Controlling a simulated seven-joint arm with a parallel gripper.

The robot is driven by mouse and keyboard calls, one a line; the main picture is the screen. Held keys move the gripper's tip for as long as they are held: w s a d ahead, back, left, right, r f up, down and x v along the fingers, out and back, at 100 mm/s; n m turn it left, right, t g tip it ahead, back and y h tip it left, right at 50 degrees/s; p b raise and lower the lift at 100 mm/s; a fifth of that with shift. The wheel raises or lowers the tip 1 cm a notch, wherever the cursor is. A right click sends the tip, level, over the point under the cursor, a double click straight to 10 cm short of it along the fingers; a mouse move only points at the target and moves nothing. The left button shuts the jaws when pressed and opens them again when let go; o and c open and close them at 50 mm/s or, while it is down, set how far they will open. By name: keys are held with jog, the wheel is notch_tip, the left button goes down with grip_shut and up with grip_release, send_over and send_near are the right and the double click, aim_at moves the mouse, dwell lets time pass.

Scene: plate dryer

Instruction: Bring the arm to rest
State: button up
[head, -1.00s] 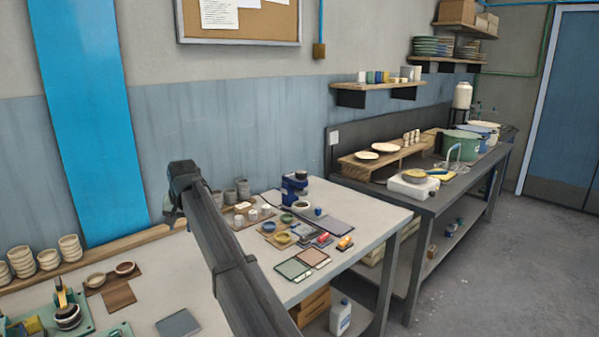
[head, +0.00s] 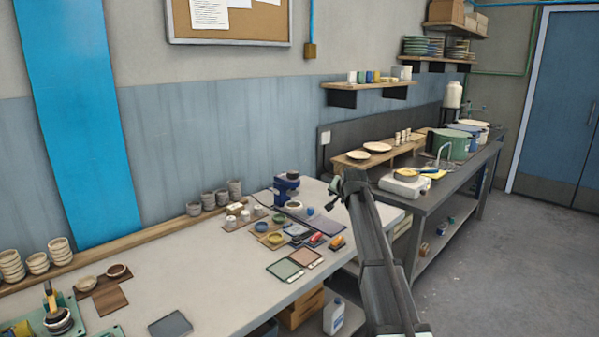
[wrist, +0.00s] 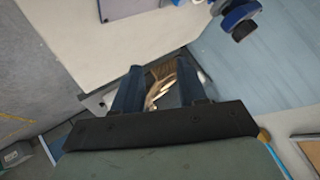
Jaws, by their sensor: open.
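My arm rises in the head view from the bottom, right of centre. Its far end is raised near the right end of the light worktable (head: 225,278); the fingers do not show clearly there. In the wrist view my gripper (wrist: 162,82) has two dark blue fingers standing apart. Nothing is held between them. Between the fingers I see only a small, unclear patch of background with brown and light shapes.
A blue machine (head: 286,190), several cups and bowls, and two small colour panels (head: 285,270) lie left of my arm. The dark bench (head: 455,185) with a green pot (head: 452,145) stands behind and right. The floor at the right is clear.

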jog(key=s+d+f+m+h, duration=0.1)
jog(key=s+d+f, duration=0.1)
jog(key=d+f, duration=0.5)
jog(key=s+d+f+m+h, duration=0.1)
jog(key=s+d+f, duration=0.2)
jog(key=d+f, duration=0.45)
jog(key=s+d+f+g, duration=0.2)
jog(key=s+f, duration=0.4)
jog(key=f, duration=0.6)
jog(key=s+a+f+n+g+y, duration=0.15)
jog(key=s+a+f+g, duration=0.3)
jog(key=s+f, duration=1.1)
jog(key=s+a+f+n+g, duration=0.3)
jog(key=s+a+f+g, duration=0.15)
jog(key=s+f, duration=1.15)
jog(key=s+a+f+n+g, duration=0.1)
jog(key=s+a+f+g, duration=0.1)
jog(key=s, duration=1.4)
jog(key=s+a+f+n+g, duration=0.2)
jog(key=s+f+g, duration=0.1)
jog(key=s, duration=1.4)
jog(key=shift+s+a+f+g+h, duration=0.15)
jog(key=shift+s+f+g+h, duration=0.15)
jog(key=shift+g+h, duration=0.2)
jog(key=shift+w, duration=0.1)
